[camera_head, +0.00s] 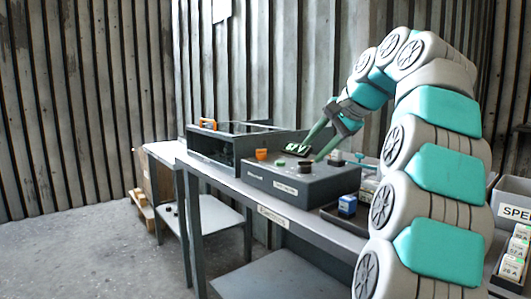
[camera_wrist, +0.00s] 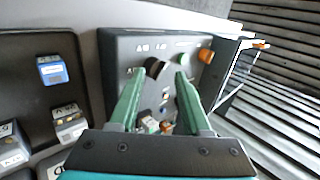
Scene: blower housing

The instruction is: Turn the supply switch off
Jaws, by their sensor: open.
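A dark grey control box (camera_head: 318,182) stands on the bench, and its panel fills the middle of the wrist view (camera_wrist: 120,48). A black rotary knob (camera_wrist: 155,68) on the panel lies between my fingertips; it also shows in the head view (camera_head: 305,166). Its labels are too small to read, so I cannot be sure that it is the supply switch. An orange knob (camera_wrist: 205,56) sits to its right. My gripper (camera_wrist: 158,76) is open, with one green finger on each side of the black knob. I cannot tell whether they touch it.
The bench (camera_head: 272,215) carries an open dark housing (camera_head: 215,147) with an orange handle left of the box. A blue-topped block (camera_head: 347,205) lies in a dark tray right of it. Bins and labelled blocks (camera_head: 513,262) stand at far right. The floor at left is clear.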

